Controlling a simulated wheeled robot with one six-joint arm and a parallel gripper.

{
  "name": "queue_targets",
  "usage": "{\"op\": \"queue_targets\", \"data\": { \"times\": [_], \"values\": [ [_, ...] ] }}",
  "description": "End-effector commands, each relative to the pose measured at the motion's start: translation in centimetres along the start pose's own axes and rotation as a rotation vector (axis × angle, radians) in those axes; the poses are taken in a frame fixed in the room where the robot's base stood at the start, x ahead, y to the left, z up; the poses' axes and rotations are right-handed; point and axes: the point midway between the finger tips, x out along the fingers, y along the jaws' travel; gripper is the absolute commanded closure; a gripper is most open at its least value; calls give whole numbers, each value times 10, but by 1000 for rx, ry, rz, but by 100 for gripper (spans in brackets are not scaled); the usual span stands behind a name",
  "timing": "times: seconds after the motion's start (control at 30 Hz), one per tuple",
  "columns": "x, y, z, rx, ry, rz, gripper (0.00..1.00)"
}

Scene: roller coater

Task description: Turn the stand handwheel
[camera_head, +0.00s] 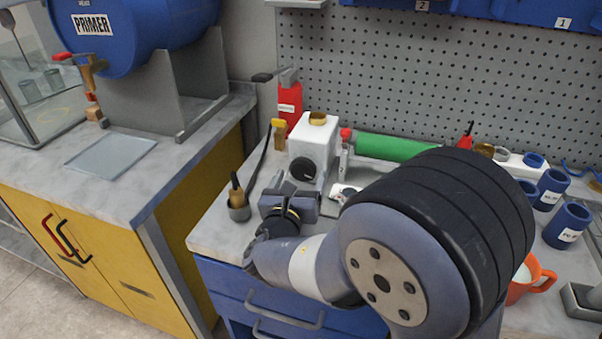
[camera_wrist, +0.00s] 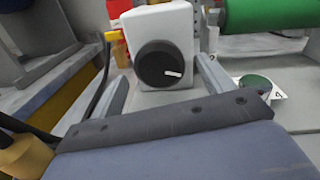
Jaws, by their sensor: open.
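The handwheel appears to be the round black knob with a white mark (camera_wrist: 158,64) on the front of a white stand (camera_wrist: 181,18). In the head view the knob (camera_head: 303,169) faces the front on the white stand (camera_head: 317,131) at the back of the bench. My gripper (camera_head: 295,184) is open just in front of the stand. In the wrist view my gripper (camera_wrist: 162,70) has one finger on each side of the knob in the picture. The knob appears ahead of the fingers, and I see no contact. The gap in depth is hard to judge.
A green roller (camera_head: 392,147) lies right of the stand. A red bottle (camera_head: 290,106) and a yellow-handled tool (camera_head: 279,133) stand behind and left. A dark-handled brush in a pot (camera_head: 238,202) is left of my gripper. Blue cups (camera_head: 567,225) and an orange mug (camera_head: 531,280) are at right.

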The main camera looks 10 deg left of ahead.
Motion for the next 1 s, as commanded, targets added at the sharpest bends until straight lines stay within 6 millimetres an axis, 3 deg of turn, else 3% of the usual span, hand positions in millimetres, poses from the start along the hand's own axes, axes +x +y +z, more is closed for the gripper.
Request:
{"op": "queue_targets", "data": {
  "times": [0.2,0.5,1.0],
  "values": [
    [19,0,0,0,0,-1,24],
    [20,0,0,0,0,1,24],
    [20,0,0,0,0,0,65]
  ]
}}
